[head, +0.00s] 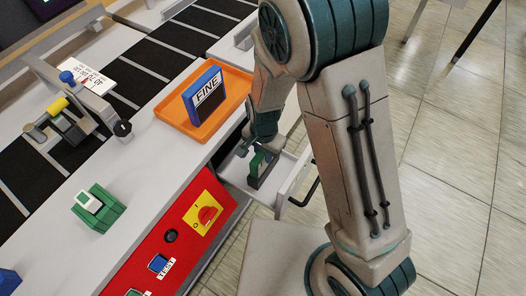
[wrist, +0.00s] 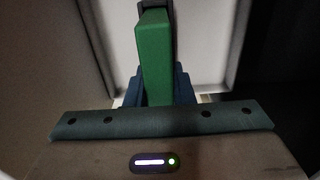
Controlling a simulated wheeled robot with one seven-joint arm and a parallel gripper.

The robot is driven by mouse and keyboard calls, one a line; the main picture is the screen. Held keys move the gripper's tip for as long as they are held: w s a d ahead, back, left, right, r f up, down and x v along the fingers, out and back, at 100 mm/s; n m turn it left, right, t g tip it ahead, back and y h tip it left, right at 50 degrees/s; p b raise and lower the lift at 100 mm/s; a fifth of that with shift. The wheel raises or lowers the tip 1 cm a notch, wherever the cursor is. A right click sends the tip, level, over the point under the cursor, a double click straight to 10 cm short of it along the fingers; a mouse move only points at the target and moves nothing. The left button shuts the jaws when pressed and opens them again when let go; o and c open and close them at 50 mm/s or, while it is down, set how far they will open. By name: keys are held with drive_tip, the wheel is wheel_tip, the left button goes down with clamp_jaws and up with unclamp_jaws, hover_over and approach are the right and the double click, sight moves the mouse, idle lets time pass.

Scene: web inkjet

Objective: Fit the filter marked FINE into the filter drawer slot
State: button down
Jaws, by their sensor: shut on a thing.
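The blue filter marked FINE (head: 206,93) stands upright on an orange tray (head: 236,97) on the machine top, apart from my gripper. A white drawer (head: 294,184) is pulled out of the machine's front. My gripper (head: 263,151) reaches down over the open drawer and is shut on a green filter (head: 256,172). In the wrist view the green filter (wrist: 153,62) stands between the blue fingers, with the pale drawer floor behind it. I see no label on it. Its lower end and the slot are hard to make out, so I cannot tell whether it is seated.
A green block with a white top (head: 98,208) sits on the machine top. A red panel (head: 165,245) with a yellow-and-red switch (head: 204,215) is on the front, left of the drawer. A printing head assembly (head: 90,100) stands over the dark web. Tiled floor lies right.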

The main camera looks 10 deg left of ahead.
drive_tip(key=shift+f+b, duration=1)
drive_tip(key=shift+f, duration=0.45)
drive_tip(key=c, duration=1.2)
unclamp_jaws()
drive_tip(key=shift+o, duration=0.2)
wheel_tip(320, 180, up, 14)
drive_tip(key=shift+f+p, duration=0.1)
drive_tip(key=shift+p, duration=0.95)
